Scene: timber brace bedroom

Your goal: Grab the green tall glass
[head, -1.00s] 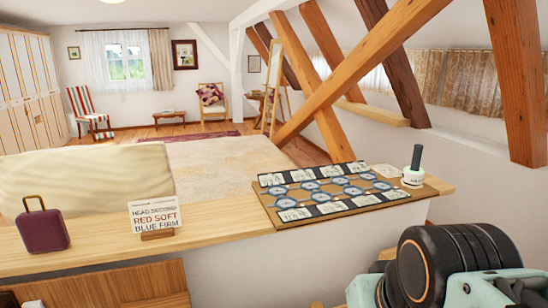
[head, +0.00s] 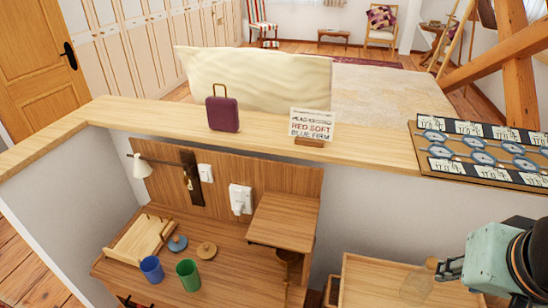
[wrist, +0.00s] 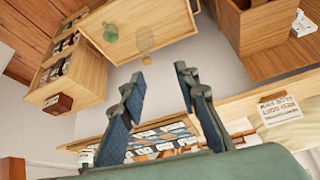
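A green tall glass (head: 188,275) stands upright on the wooden desk, low in the head view, just right of a blue cup (head: 151,268). My gripper (head: 442,268) is at the lower right of the head view, well to the right of the glass and apart from it. In the wrist view my gripper (wrist: 162,72) shows two dark fingers spread apart with nothing between them. A small green item (wrist: 110,32) lies over pale wood in the wrist view; I cannot tell what it is.
A clear vessel (head: 418,285) stands on a wooden cabinet top near my gripper. A raised wooden shelf (head: 283,222) lies between it and the glass. A long ledge (head: 260,142) runs behind.

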